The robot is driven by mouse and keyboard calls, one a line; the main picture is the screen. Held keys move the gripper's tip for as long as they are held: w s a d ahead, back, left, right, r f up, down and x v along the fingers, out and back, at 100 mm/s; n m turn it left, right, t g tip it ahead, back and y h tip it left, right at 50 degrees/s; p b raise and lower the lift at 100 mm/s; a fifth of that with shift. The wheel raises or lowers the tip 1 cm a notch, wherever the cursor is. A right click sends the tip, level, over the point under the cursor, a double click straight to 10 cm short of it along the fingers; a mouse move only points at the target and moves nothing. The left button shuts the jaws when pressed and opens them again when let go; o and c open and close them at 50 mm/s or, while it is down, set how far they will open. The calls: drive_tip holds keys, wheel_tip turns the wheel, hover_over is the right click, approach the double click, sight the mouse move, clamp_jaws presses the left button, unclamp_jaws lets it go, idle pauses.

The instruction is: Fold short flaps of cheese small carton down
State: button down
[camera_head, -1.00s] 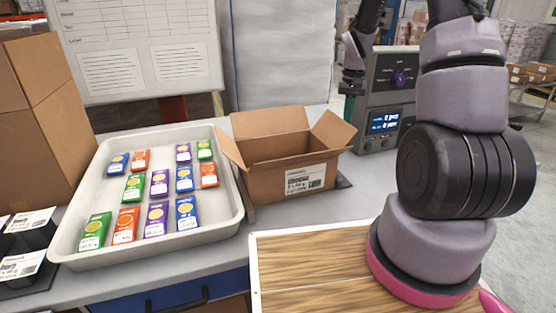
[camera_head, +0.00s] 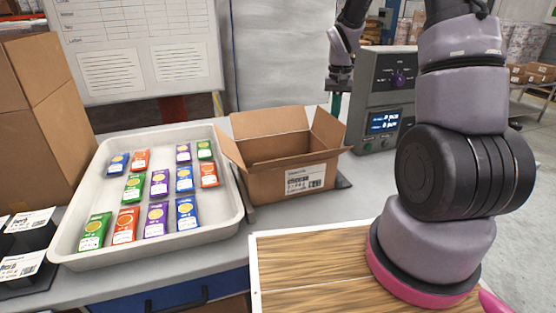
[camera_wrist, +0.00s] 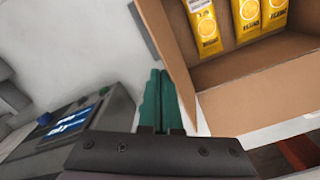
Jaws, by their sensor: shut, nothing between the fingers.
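The cheese small carton (camera_head: 262,186) stands open on the bench with a white label on its front. Its left short flap (camera_head: 231,148) leans outward, its right short flap (camera_head: 331,130) slants up and outward, and the back flap (camera_head: 270,121) stands up. In the wrist view, yellow packs (camera_wrist: 249,18) lie inside the carton (camera_wrist: 255,103). My gripper (camera_head: 336,106) is low beyond the right short flap, outside the carton. In the wrist view its green fingers (camera_wrist: 160,76) are together and empty, close beside the carton's cardboard; contact cannot be told.
A grey weigher (camera_head: 385,98) with a lit display stands right of the carton. A white tray (camera_head: 235,215) of coloured packs is at the left, beside a tall brown box (camera_head: 45,125). A wooden-topped surface (camera_head: 315,265) is in front.

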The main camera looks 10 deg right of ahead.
drive_tip(key=shift+a, duration=0.1)
drive_tip(key=shift+s+a+r, duration=0.15)
drive_tip(key=shift+a, duration=0.5)
drive_tip(key=shift+s+a+r, duration=0.1)
drive_tip(key=shift+a, duration=0.6)
drive_tip(key=shift+s+a+r, duration=0.15)
drive_tip(key=shift+a, duration=0.6)
drive_tip(key=a, duration=0.2)
drive_tip(key=a+f, duration=0.1)
drive_tip(key=shift+s+f, duration=0.1)
drive_tip(key=shift+s, duration=0.25)
drive_tip(key=shift+a, duration=0.15)
drive_tip(key=shift+s+a+f, duration=0.2)
drive_tip(key=shift+a+f, duration=0.85)
drive_tip(key=shift+a, duration=0.05)
